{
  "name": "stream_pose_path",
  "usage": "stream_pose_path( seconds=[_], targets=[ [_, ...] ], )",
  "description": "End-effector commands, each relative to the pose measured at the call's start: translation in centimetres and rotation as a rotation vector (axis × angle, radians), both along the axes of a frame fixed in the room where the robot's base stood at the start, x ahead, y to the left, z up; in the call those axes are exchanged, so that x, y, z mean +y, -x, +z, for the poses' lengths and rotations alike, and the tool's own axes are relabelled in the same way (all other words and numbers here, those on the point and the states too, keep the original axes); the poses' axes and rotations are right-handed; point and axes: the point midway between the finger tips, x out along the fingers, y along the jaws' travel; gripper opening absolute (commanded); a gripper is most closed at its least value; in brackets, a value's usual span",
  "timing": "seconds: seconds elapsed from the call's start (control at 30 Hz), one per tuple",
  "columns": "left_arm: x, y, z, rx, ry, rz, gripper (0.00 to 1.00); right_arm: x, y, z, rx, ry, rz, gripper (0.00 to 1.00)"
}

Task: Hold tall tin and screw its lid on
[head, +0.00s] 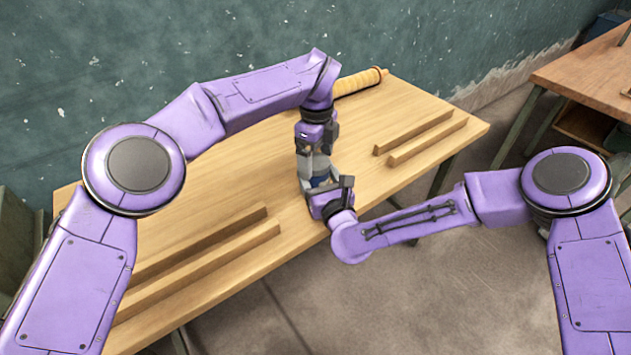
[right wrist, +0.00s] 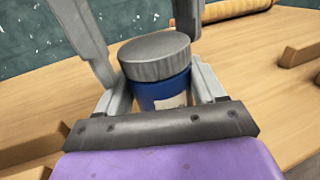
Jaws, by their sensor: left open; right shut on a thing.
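The tall tin (right wrist: 163,92) is blue with a pale label and stands upright in the right wrist view. Its grey ribbed lid (right wrist: 155,55) sits on top and looks level; I cannot tell how tightly it is screwed. My left gripper (head: 314,160) points down from above. Its open fingers (right wrist: 135,45) stand on either side of the lid, seemingly apart from it. In the head view the lid is mostly hidden by the grippers.
The wooden table (head: 225,185) carries a pair of wooden strips (head: 205,265) at the left front and another pair (head: 425,138) at the right. A tan ridged roller (head: 358,82) lies at the back behind my left wrist. Bare table lies left of the tin.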

Motion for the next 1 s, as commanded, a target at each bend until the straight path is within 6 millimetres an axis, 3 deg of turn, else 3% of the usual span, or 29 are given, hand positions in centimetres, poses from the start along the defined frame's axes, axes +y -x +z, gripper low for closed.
stream_pose_path(
  seconds=[0.27, 0.43, 0.63, 0.77, 1.0],
  targets=[
    [0.02, -0.02, -0.14, 0.000, 0.000, 0.000, 0.88, 0.00, -0.02, 0.09, -0.002, -0.001, 0.000, 0.00],
    [0.03, -0.02, -0.13, 0.000, 0.000, 0.000, 0.33, -0.02, -0.04, 0.09, -0.002, -0.001, -0.001, 0.00],
    [0.04, 0.00, -0.17, 0.001, 0.000, -0.078, 0.31, -0.04, -0.06, 0.09, -0.002, -0.001, -0.002, 0.00],
    [0.04, 0.01, -0.22, 0.002, 0.002, -0.383, 0.31, -0.07, -0.08, 0.09, -0.002, -0.001, -0.002, 0.00],
    [0.03, 0.04, -0.24, 0.002, 0.003, -1.139, 0.31, -0.11, -0.10, 0.09, -0.002, -0.002, -0.004, 0.00]
  ],
)
